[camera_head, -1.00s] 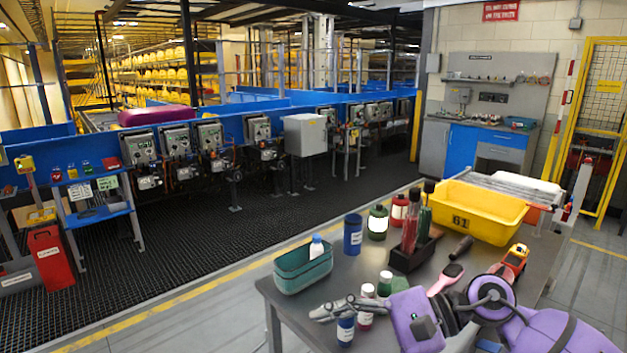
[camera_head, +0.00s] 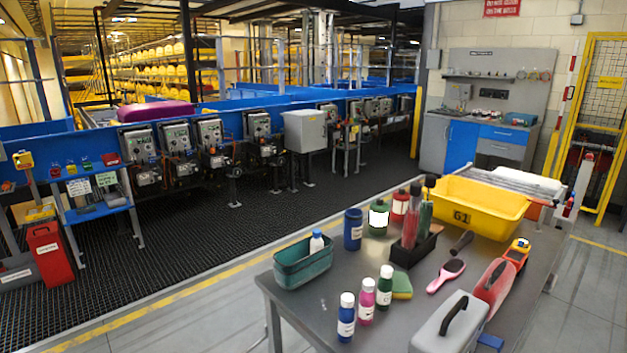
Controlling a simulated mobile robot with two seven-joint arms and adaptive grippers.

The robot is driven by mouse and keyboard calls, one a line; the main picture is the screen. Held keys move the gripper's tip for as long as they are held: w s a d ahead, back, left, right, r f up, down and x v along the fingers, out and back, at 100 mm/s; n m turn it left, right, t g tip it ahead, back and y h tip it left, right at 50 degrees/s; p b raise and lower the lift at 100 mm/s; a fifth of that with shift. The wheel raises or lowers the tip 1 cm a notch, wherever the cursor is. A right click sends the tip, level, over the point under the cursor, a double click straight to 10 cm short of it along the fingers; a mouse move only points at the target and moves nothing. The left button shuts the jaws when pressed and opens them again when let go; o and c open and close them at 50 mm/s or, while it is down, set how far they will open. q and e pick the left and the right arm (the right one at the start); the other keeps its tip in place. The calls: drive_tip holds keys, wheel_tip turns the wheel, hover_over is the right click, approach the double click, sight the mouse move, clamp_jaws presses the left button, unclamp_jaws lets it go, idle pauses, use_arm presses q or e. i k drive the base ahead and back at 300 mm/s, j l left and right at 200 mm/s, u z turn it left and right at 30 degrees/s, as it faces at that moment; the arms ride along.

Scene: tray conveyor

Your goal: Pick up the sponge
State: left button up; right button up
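The sponge (camera_head: 402,287), green with a yellow side, lies on the grey table (camera_head: 318,288). It sits just right of a small green bottle (camera_head: 385,288) with a white cap. Neither of my grippers shows in the head view now, so I cannot see whether they are open or hold anything.
Left of the sponge stand a pink bottle (camera_head: 366,301) and a blue bottle (camera_head: 346,319). A grey toolbox (camera_head: 446,326) is in front, a pink hairbrush (camera_head: 445,275) to the right. A dark caddy (camera_head: 414,252) is behind. A teal basket (camera_head: 302,266) is at the left edge.

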sight(402, 287)
drive_tip(key=i+j+z, duration=0.1)
drive_tip(key=i+j, duration=0.15)
drive_tip(key=i+j+z, duration=0.1)
drive_tip(key=i+j, duration=0.2)
drive_tip(key=i+j+z, duration=0.1)
drive_tip(key=j, duration=0.4)
drive_tip(key=i+j+z, duration=0.1)
drive_tip(key=i+j, duration=0.25)
